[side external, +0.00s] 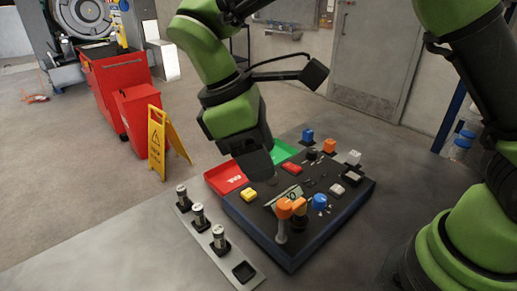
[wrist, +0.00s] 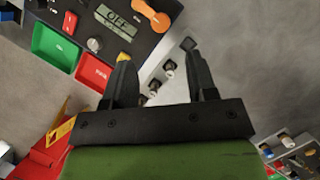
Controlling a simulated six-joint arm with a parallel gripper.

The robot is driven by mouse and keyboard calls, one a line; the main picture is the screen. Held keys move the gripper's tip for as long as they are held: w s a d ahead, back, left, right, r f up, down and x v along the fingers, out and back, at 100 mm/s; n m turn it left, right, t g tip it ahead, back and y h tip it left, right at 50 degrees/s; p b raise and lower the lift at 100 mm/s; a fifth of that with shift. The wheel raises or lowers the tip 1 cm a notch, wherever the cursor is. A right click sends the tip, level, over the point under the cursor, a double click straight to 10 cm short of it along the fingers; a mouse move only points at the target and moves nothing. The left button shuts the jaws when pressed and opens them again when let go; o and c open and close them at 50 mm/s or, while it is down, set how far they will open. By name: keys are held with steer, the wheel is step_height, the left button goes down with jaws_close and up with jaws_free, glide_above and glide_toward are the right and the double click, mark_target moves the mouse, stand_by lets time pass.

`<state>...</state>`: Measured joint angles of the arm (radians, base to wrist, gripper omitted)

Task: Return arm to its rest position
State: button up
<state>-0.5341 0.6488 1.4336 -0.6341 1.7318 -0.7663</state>
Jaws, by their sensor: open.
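My gripper (wrist: 157,55) is open and empty in the wrist view, its two black fingers apart. In the side view my gripper (side external: 258,162) hangs above the far left edge of the control panel (side external: 253,224), near the red tray (side external: 224,178) and green tray (side external: 285,152); its fingers are hard to make out there. The panel carries coloured buttons, knobs, an orange-handled lever (side external: 285,210) and a small display, which reads OFF in the wrist view (wrist: 117,18).
A metal strip (side external: 213,246) left of the panel holds three upright silver cylinders and one empty square socket (side external: 244,271). Red cabinets (side external: 138,118) and a yellow wet-floor sign (side external: 158,140) stand on the floor beyond. The grey table is bare at front left.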

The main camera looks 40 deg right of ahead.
steer(key=shift+r, duration=0.15)
steer(key=s+d+r+m+t+y, duration=0.5)
steer(key=s+d+r+m+t, duration=0.5)
steer(key=s+d+m, duration=0.1)
steer(key=shift+s+m, duration=0.75)
steer(key=shift+m, duration=0.45)
steer(key=shift+d, duration=0.1)
stand_by(0.6)
